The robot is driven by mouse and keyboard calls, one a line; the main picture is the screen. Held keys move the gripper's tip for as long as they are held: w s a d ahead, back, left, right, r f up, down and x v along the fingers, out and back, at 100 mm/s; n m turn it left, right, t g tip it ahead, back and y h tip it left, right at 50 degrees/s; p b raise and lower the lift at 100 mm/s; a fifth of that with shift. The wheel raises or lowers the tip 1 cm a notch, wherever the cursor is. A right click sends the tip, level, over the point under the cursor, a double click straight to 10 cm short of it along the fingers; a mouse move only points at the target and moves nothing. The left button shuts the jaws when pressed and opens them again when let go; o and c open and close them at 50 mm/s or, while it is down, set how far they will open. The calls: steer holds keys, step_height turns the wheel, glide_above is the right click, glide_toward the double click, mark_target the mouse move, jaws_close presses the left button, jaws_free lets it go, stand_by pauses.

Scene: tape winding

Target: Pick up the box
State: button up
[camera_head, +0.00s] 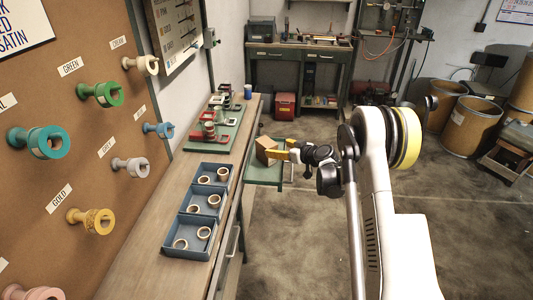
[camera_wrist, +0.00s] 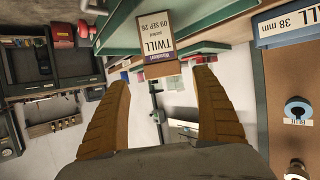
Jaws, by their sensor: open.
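In the wrist view a box with a dark and white label reading TWILL (camera_wrist: 160,42) shows ahead, just beyond the fingertips. My gripper (camera_head: 277,150) reaches in from the right, with its yellow fingers right beside the box. In the wrist view my gripper (camera_wrist: 162,78) has its two orange fingers wide apart, with nothing held between them. From the head view I cannot tell whether the fingers touch the box.
The wooden workbench (camera_head: 150,235) carries blue trays (camera_head: 188,237) with rings and a green board (camera_head: 222,135) with several spools. A pegboard wall with coloured ribbon spools (camera_head: 40,142) stands at left. Barrels (camera_head: 471,125) stand at right. The floor between is clear.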

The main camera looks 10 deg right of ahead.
mark_target(266, 145)
steer(key=b+x, duration=0.3)
steer(key=x, duration=0.5)
steer(key=shift+w+a+f, duration=0.1)
steer(key=shift+a+f, duration=0.1)
steer(key=shift+a, duration=0.1)
steer(key=shift+r, duration=0.1)
steer(key=shift+c, duration=0.3)
steer(key=c, duration=1.3)
